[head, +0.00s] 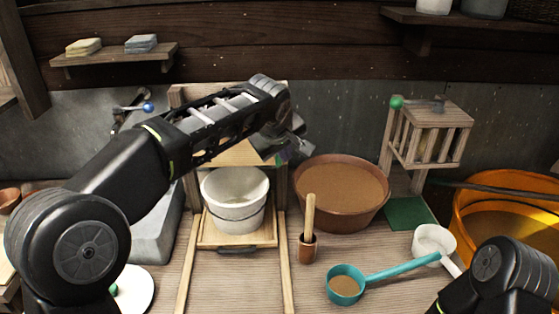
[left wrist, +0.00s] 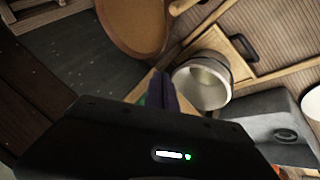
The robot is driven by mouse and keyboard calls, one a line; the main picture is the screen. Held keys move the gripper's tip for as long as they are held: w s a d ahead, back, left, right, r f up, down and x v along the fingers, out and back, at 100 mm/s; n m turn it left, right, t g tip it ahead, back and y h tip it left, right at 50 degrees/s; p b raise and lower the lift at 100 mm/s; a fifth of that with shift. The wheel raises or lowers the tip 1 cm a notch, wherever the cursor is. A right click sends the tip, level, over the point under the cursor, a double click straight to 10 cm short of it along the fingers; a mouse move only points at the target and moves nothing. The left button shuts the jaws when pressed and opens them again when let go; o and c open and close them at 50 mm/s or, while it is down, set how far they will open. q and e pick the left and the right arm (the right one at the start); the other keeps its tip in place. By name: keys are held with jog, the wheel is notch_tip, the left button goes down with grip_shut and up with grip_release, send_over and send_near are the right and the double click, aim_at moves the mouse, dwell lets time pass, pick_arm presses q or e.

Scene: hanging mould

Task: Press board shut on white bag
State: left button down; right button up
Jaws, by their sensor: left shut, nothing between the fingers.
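My left gripper (head: 287,156) reaches in front of the wooden stand, its fingers pointing down and shut with nothing between them. In the left wrist view its dark fingers (left wrist: 160,92) are together. A pale wooden board (head: 238,154) lies level in the stand, just left of the gripper and above a white bucket (head: 235,198). I cannot tell whether the fingers touch the board. The bucket, also in the left wrist view (left wrist: 203,82), stands on a wooden tray (head: 240,235). I cannot make out a white bag. My right gripper is out of view.
A brown bowl (head: 341,190), a cup with a wooden pestle (head: 309,215) and a turquoise ladle (head: 346,282) stand right of the stand. A slatted box (head: 432,140) and an orange tub (head: 510,215) are farther right. A grey block (head: 155,232) stands left.

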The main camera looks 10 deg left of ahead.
pick_arm(q)
jog(key=s+d+r, duration=0.2)
jog(key=s+r, duration=0.1)
jog(key=r, duration=0.2)
jog(key=shift+d+r+b, duration=0.3)
jog(key=shift+b, duration=0.1)
jog(key=shift+s+f, duration=0.1)
